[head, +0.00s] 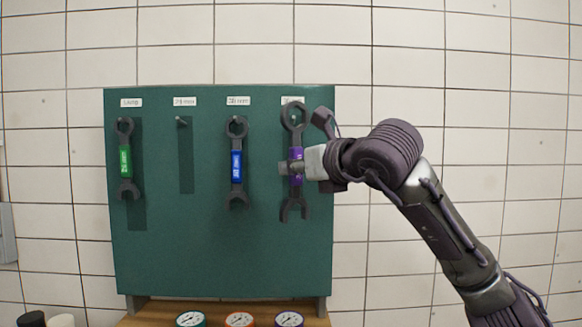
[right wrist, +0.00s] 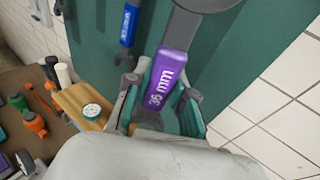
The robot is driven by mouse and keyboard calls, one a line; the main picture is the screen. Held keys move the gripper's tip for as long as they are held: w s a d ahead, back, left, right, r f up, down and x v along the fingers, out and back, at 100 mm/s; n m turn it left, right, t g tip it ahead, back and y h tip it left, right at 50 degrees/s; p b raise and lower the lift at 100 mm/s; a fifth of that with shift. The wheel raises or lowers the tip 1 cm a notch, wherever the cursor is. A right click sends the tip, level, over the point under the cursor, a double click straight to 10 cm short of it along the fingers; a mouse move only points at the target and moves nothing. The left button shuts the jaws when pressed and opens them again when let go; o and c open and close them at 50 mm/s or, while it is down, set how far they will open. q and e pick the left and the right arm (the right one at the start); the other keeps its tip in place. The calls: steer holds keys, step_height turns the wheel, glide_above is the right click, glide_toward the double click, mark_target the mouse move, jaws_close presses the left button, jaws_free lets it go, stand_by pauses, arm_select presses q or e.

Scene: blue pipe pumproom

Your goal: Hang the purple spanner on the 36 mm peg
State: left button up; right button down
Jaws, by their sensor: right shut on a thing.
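The purple spanner (head: 295,155) is upright in front of the rightmost place on the green board (head: 210,240). Its upper ring surrounds the tip of a peg (head: 294,118) in the head view; I cannot tell whether it rests on it. The label above is partly hidden by the ring. My right gripper (head: 291,168) is shut on the spanner's purple grip. The right wrist view shows the grip (right wrist: 162,80), marked 36 mm, between the fingers. My left gripper is not in view.
A green spanner (head: 126,160) and a blue spanner (head: 237,165) hang on the board. A bare peg (head: 181,121) is between them. Several gauges, including an orange one (head: 239,320), sit on the wooden ledge (head: 150,318) below. White tiled wall is behind.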

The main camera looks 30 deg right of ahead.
steer(key=shift+w+d, duration=0.3)
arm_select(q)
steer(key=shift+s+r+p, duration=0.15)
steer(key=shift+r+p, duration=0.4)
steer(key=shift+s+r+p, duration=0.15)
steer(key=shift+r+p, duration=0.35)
arm_select(e)
steer(key=w+d+f, duration=0.1)
steer(key=w+d, duration=0.3)
steer(key=w, duration=0.2)
steer(key=shift+w+f, duration=0.25)
steer(key=shift+w, duration=0.15)
steer(key=c, duration=1.1)
jaws_free()
steer(key=shift+d+f, duration=0.1)
steer(key=shift+o, duration=1)
steer(key=shift+w, duration=0.15)
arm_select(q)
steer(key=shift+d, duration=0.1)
arm_select(e)
steer(key=shift+w+d+f, duration=0.15)
steer(key=shift+w, duration=0.1)
